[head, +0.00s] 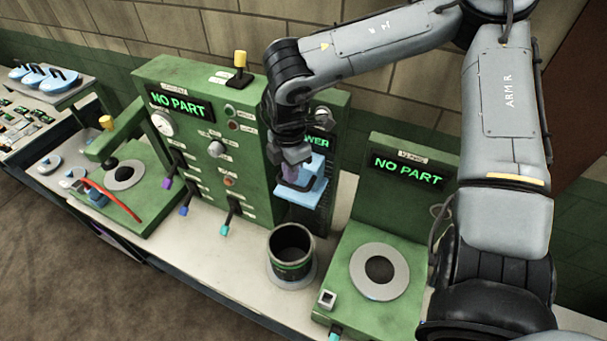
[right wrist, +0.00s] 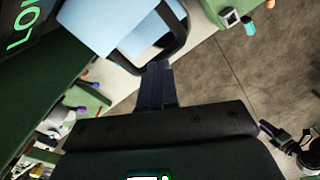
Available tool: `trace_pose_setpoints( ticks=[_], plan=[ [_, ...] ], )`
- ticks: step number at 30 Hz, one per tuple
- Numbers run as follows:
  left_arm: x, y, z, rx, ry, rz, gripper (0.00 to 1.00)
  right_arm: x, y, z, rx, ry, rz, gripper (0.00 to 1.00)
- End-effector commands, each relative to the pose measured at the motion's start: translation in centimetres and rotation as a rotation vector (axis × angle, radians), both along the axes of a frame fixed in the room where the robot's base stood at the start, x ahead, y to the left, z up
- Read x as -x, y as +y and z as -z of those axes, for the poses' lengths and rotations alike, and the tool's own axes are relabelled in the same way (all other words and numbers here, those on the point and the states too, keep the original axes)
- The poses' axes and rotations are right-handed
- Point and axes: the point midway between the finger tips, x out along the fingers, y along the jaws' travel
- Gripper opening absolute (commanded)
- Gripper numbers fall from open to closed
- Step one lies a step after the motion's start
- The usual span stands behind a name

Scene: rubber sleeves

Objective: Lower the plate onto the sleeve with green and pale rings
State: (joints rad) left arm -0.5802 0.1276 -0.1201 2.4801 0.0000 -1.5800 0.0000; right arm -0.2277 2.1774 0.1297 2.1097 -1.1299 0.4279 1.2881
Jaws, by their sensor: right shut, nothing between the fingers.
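The sleeve (head: 291,252) is a dark, open-topped cylinder with green and pale rings low on its side. It stands upright on a pale round base on the bench. A light blue plate block (head: 312,196) sits behind and above it, against the panel; the two are apart. The block also shows in the right wrist view (right wrist: 115,22), with a dark handle bar (right wrist: 178,48) along it. My right gripper (head: 290,174) is at the block, with its fingers (right wrist: 157,72) shut and empty close to the bar. Contact is unclear. What looks like my left gripper (right wrist: 272,131) is small in the right wrist view.
A green panel (head: 220,150) with knobs and levers stands behind, with a partly covered display (head: 321,143) apparently reading LOWER. A green station (head: 345,262) showing NO PART is at right, another (head: 150,195) at left. Bench left of the sleeve (head: 240,262) is clear.

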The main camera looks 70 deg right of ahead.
Motion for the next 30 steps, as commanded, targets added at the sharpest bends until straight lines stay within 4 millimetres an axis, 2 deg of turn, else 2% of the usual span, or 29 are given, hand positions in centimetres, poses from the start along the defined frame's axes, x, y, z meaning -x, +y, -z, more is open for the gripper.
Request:
trace_pose_setpoints(
  ticks=[17,30],
  plan=[
    [0.0,-0.3,0.0,0.013,0.000,-0.008,0.43,0.0,0.0,0.1,0.000,0.000,0.000,0.00],
    [0.0,-0.1,1.9,0.002,0.000,-0.001,0.43,0.0,0.0,2.2,-0.001,0.001,0.000,0.00]
  ],
)
